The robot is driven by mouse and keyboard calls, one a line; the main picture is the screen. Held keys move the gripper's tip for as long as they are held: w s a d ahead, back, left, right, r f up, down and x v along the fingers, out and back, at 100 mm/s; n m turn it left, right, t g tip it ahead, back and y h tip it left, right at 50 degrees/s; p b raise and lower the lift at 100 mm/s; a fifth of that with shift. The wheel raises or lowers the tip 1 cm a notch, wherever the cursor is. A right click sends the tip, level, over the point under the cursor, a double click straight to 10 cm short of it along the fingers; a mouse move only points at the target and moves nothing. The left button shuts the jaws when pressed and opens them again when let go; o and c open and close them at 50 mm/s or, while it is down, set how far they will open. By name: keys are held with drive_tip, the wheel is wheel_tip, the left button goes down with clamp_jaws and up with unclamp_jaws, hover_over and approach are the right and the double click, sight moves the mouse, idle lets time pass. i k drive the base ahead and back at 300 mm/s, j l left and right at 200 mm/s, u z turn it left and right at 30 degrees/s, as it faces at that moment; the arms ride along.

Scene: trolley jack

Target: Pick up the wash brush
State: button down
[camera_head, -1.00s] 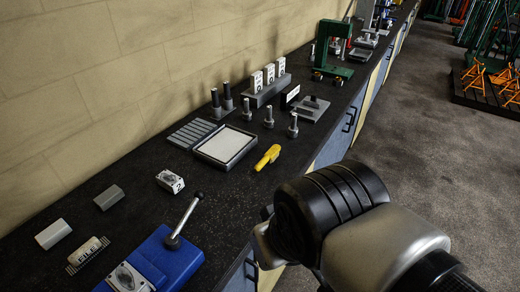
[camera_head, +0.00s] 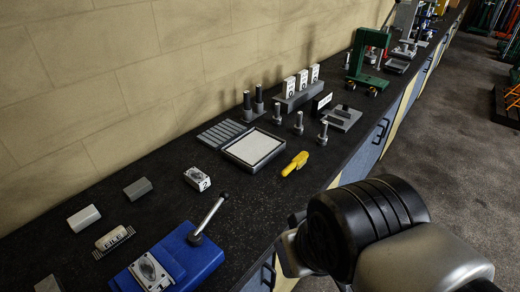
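A small yellow tool (camera_head: 295,163), which looks like the wash brush, lies on the dark bench top near its front edge, right of a pale-topped tray. Its bristles are too small to make out. A second brush-like block lettered FILE (camera_head: 114,238) lies at the lower left of the bench, with bristles along its edge. My arm's black and grey links fill the lower right, in front of the bench and apart from the yellow tool. My gripper's fingers do not show.
The tray (camera_head: 228,151) stands beside the yellow tool. Metal posts (camera_head: 323,133) stand behind it. A blue fixture with a lever (camera_head: 190,257) is at the front left. A green press (camera_head: 366,65) stands farther along. Bare bench lies between fixture and yellow tool.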

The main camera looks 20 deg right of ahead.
sight(300, 160)
drive_tip(key=i+l+u, duration=0.2)
drive_tip(key=l, duration=0.15)
drive_tip(key=i+l+u, duration=0.2)
drive_tip(key=l, duration=0.2)
drive_tip(key=i+l+u, duration=0.2)
drive_tip(key=l, duration=0.15)
drive_tip(key=l+u, duration=0.2)
drive_tip(key=l, duration=0.25)
drive_tip(key=i+l+u, duration=0.2)
drive_tip(key=l, duration=0.2)
drive_tip(key=k, duration=0.1)
